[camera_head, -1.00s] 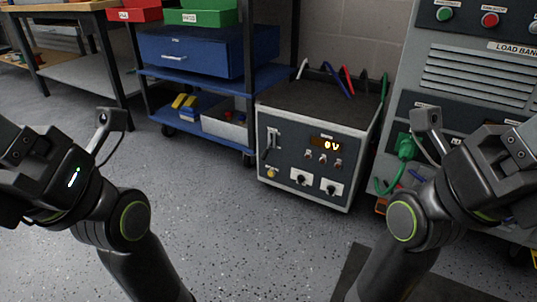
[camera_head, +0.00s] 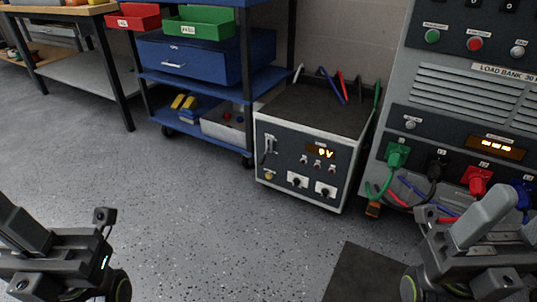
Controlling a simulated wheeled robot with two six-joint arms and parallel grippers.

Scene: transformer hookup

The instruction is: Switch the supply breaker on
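The grey supply box (camera_head: 304,158) stands on the floor in the middle of the head view. A lever-type switch (camera_head: 269,146), which looks like the breaker, sits at the upper left of its front panel. The lever's exact position is too small to tell. The box's lit display (camera_head: 320,152) appears to read 0 V. My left gripper (camera_head: 22,225) is at the lower left edge, and my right gripper (camera_head: 487,215) is at the lower right, in front of the load bank. Both are well apart from the lever. Their finger openings cannot be made out.
The load bank (camera_head: 465,90) stands at right, with green (camera_head: 397,153), black (camera_head: 436,166) and red (camera_head: 477,180) plugs in its front. A blue shelf cart (camera_head: 195,77) stands behind left. A dark mat (camera_head: 350,275) lies in front.

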